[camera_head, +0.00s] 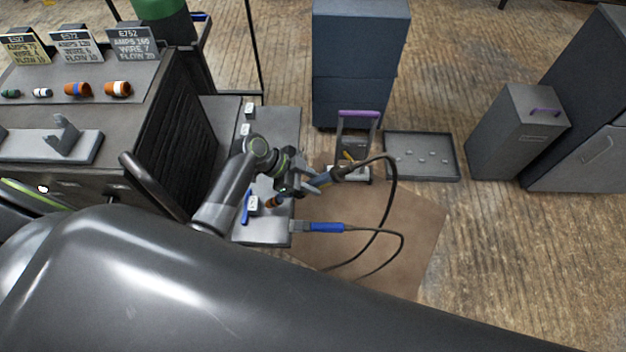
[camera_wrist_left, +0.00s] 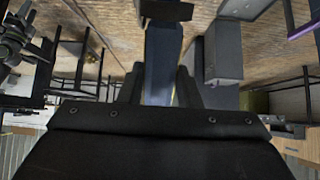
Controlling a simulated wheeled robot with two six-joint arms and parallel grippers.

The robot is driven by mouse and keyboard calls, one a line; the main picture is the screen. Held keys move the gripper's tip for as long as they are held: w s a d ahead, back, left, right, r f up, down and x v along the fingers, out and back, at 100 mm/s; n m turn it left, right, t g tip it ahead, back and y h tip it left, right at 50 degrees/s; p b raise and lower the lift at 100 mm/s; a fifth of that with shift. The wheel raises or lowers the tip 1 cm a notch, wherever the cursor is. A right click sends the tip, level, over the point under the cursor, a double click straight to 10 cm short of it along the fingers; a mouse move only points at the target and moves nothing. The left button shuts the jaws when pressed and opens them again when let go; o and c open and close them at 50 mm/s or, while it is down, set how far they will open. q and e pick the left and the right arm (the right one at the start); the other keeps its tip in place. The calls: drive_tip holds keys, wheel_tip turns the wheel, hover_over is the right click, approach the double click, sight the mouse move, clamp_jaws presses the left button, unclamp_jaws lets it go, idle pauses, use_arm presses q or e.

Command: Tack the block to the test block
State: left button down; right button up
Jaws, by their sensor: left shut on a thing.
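My left gripper (camera_head: 297,184) is shut on a blue-handled torch (camera_head: 322,179) above the right part of a grey metal table (camera_head: 275,232). The torch's orange-brown tip (camera_head: 273,201) points down and left, and a black cable leaves its other end. In the left wrist view, the dark fingers (camera_wrist_left: 157,85) stand either side of a blue-grey shape (camera_wrist_left: 160,62). A small pale block (camera_head: 253,203) sits on the table just left of the tip, beside a blue strip (camera_head: 245,208). I cannot tell which piece is the test block, or whether the tip touches anything. My right gripper is out of view.
A blue-handled clamp (camera_head: 326,227) with a cable is at the table's right edge. More pale blocks (camera_head: 249,110) lie at the back. Left is a bench with setting cards (camera_head: 131,44) and coloured nozzles (camera_head: 118,88). A trolley (camera_head: 358,118) and tray (camera_head: 455,165) stand beyond.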

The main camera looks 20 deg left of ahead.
sight(338, 172)
use_arm(q)
drive_tip(key=shift+s+a+f, duration=0.1)
drive_tip(key=shift+a+f, duration=0.2)
idle(0.6)
drive_tip(key=shift+a+f+b, duration=0.15)
drive_tip(key=shift+a+b, duration=0.05)
drive_tip(key=shift+b, duration=0.2)
idle(0.9)
drive_tip(key=shift+d+r+p, duration=0.45)
drive_tip(key=shift+r+p, duration=0.1)
drive_tip(key=shift+r, duration=0.1)
drive_tip(key=shift+w+d+r+p, duration=0.3)
drive_tip(key=shift+d+r+p, duration=0.4)
drive_tip(key=shift+d+r, duration=0.2)
drive_tip(key=shift+w+d+r+p, duration=0.25)
drive_tip(key=shift+d+r+p, duration=0.5)
drive_tip(key=shift+d+r, duration=0.15)
drive_tip(key=shift+w+d+r+p, duration=0.3)
drive_tip(key=shift+d+r+p, duration=0.4)
drive_tip(key=shift+d+r, duration=0.2)
drive_tip(key=shift+w+d+r, duration=0.1)
drive_tip(key=shift+d+r, duration=0.1)
drive_tip(key=shift+d, duration=0.05)
